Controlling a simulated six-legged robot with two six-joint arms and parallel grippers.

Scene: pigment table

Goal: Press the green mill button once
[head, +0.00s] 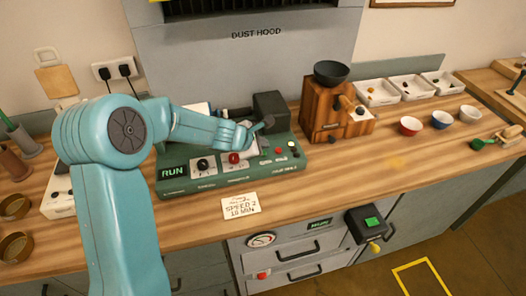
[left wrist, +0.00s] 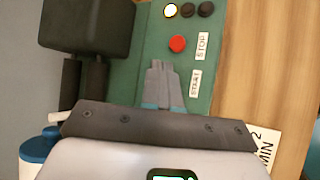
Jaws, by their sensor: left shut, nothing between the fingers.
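The mill is a green machine (head: 180,185) on the wooden bench, with a lit RUN display and knobs on its front. In the left wrist view its green panel (left wrist: 150,45) shows a red button (left wrist: 177,43) beside a STOP label and a START label (left wrist: 195,82). I do not see a green button on the panel; the spot beside START is covered by my left gripper (left wrist: 160,66). My left gripper (head: 253,144) is shut and empty, over the mill's panel. I cannot tell whether its tips touch the panel. My right gripper is not in view.
A black box with a green button (head: 371,222) is on the drawer front below. A wooden grinder (head: 325,110) stands right of the mill. White trays (head: 378,92) and small bowls (head: 410,125) lie farther right. A note card (head: 240,206) lies in front.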

